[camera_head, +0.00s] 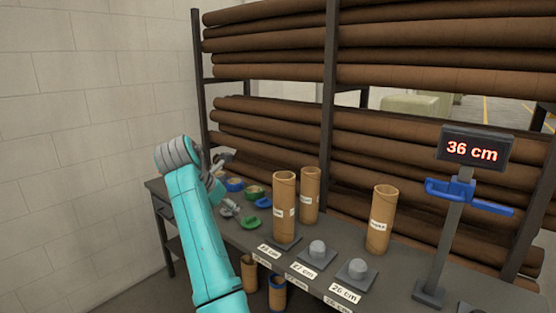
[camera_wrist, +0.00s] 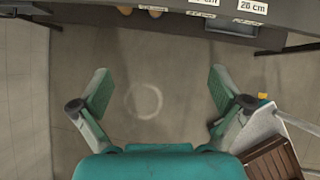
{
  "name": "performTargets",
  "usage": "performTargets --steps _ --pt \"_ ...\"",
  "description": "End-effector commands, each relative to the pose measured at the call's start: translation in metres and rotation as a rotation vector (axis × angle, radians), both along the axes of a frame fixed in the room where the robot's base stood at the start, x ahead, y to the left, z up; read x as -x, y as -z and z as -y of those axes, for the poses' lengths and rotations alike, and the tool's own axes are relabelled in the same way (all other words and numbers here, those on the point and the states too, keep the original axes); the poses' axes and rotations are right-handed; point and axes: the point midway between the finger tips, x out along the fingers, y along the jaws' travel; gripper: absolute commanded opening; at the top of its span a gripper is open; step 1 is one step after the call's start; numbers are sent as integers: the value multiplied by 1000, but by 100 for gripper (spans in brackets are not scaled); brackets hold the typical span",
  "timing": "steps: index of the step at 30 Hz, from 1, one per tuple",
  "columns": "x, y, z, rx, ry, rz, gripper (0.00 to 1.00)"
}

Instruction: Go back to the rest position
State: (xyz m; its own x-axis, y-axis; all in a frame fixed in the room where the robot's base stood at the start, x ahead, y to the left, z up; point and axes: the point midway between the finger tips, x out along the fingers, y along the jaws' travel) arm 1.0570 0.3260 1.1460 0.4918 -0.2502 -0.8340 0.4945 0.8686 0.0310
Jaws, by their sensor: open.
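Nothing is held. In the head view my teal arm rises at the left, in front of the workbench's left end; the fingers are not clearly seen there. A cardboard tube (camera_head: 284,207) stands upright at the leftmost peg plate. A second tube (camera_head: 309,196) stands behind it, and a third tube (camera_head: 381,220) stands farther right. Two pegs, the middle peg (camera_head: 317,250) and the right peg (camera_head: 357,269), are bare.
The dark workbench (camera_head: 400,285) has labelled plates along its front. A gauge post with a "36 cm" display (camera_head: 473,150) and blue jaw stands right. Coloured rolls (camera_head: 256,195) lie at the bench's left. More tubes (camera_head: 249,272) stand below. Brown rolls fill the rack behind.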

Motion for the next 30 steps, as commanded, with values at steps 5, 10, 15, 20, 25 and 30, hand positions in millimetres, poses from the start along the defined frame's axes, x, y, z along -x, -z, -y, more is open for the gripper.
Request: performTargets --steps 5,10,15,20,25,30 --pt "-4 28 7 -23 26 23 100" --pt "-7 63 16 -59 61 52 100" --pt "-8 114 32 -112 114 95 100" --pt "-2 182 57 -195 189 154 100" --pt "14 252 86 -302 276 218 100" --pt "42 315 116 -417 365 274 100"
